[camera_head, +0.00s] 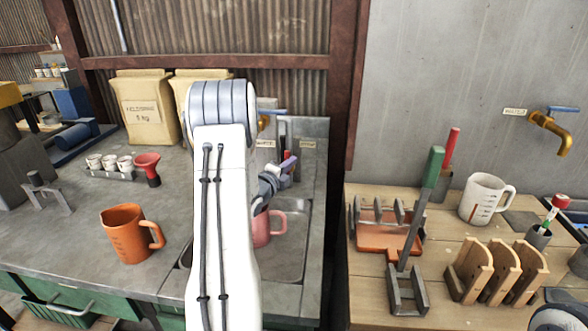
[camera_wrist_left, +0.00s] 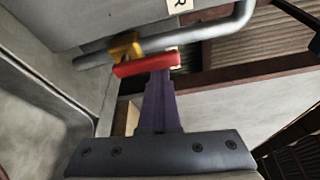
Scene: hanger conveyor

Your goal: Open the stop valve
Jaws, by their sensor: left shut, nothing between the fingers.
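The stop valve shows in the left wrist view as a brass body (camera_wrist_left: 124,46) on a grey pipe (camera_wrist_left: 215,33), with a red lever handle (camera_wrist_left: 147,64) lying roughly along the pipe. In the head view only a bit of red (camera_head: 286,155) shows behind my gripper, near the sink's back wall. My left gripper (camera_head: 289,164) has its purple fingers shut and empty. In the left wrist view the fingertips (camera_wrist_left: 162,72) are right at the red handle's edge; I cannot tell whether they touch it. My arm hides much of the sink area. My right gripper is not in view.
A pink mug (camera_head: 267,229) stands in the sink beneath my left arm. An orange jug (camera_head: 130,234) stands on the left counter. A brass tap with a blue handle (camera_head: 546,121) is on the right wall. A wooden table (camera_head: 450,305) with racks and a white jug (camera_head: 484,198) stands right.

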